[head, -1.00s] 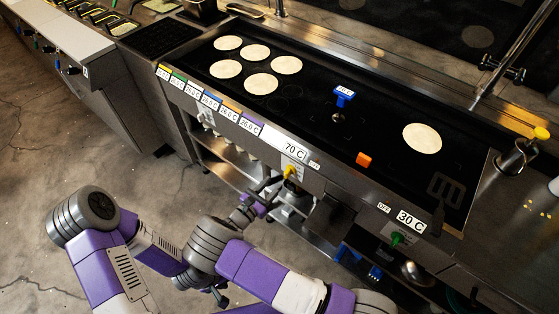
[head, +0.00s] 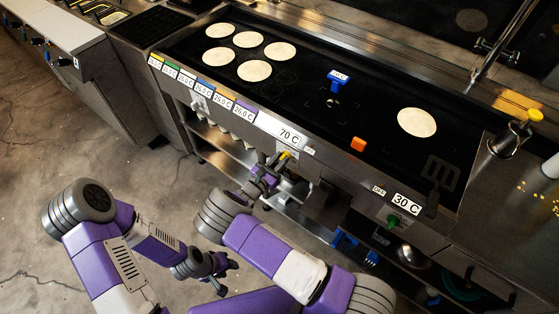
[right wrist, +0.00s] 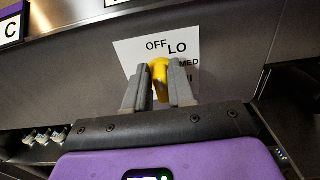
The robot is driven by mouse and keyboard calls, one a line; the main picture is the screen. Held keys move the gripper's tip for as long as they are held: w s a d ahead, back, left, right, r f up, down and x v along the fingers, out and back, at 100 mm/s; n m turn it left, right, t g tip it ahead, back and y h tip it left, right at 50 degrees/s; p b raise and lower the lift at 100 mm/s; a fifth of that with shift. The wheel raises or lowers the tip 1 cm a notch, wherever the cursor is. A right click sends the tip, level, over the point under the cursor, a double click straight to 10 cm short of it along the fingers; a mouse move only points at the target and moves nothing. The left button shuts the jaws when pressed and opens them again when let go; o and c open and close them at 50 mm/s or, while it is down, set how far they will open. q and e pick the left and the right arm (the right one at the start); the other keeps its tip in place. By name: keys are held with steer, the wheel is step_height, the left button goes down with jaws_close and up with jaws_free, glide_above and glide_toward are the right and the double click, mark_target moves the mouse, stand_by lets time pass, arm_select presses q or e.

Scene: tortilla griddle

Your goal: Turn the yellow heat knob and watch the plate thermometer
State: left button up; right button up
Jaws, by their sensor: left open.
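The yellow heat knob (right wrist: 160,72) is on the griddle's front panel, below the 70 C display (head: 289,136). In the right wrist view, the two grey fingers of my right gripper (right wrist: 159,84) are on either side of the knob with no clear gap, shut on it. The label behind reads OFF, LO, MED and a partly hidden last word. My left gripper (head: 213,267) is open, empty and low, away from the griddle.
Several pale tortillas (head: 254,71) lie on the plate's left half and one (head: 417,122) at the right. Bare floor lies left of my arms.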

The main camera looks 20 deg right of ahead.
jaws_close()
steer(key=shift+m, duration=0.3)
steer(key=m+b, duration=0.1)
steer(key=m, duration=0.4)
steer(key=m+b, duration=0.2)
steer(key=m, duration=0.3)
steer(key=s+d+f+m+b, duration=0.1)
steer(key=m, duration=0.4)
steer(key=shift+s, duration=0.1)
steer(key=shift+b, duration=0.3)
